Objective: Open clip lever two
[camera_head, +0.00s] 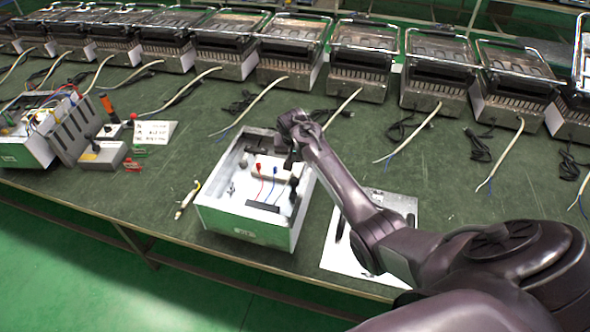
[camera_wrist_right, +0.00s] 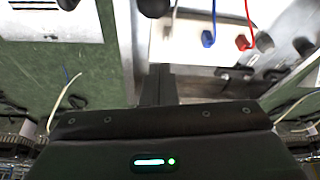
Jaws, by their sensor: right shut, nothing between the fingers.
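An open metal box (camera_head: 245,222) stands on the bench in the head view. Inside it is a white block (camera_head: 268,172) with a red wire (camera_head: 260,178) and a blue wire (camera_head: 274,178). The white block (camera_wrist_right: 195,45), red wire (camera_wrist_right: 247,25) and blue wire (camera_wrist_right: 209,25) also show in the right wrist view. My right gripper (camera_head: 291,160) points down over the box's far right part. Its dark fingers (camera_wrist_right: 159,82) are together and empty, close to the white block. I cannot pick out clip lever two. My left gripper is out of view.
A white sheet (camera_head: 345,258) with a dark pen-like item lies right of the box. A slim tool (camera_head: 187,198) lies to its left. Another wired box (camera_head: 28,140) stands far left. Heaters (camera_head: 365,55) with pale cables line the back.

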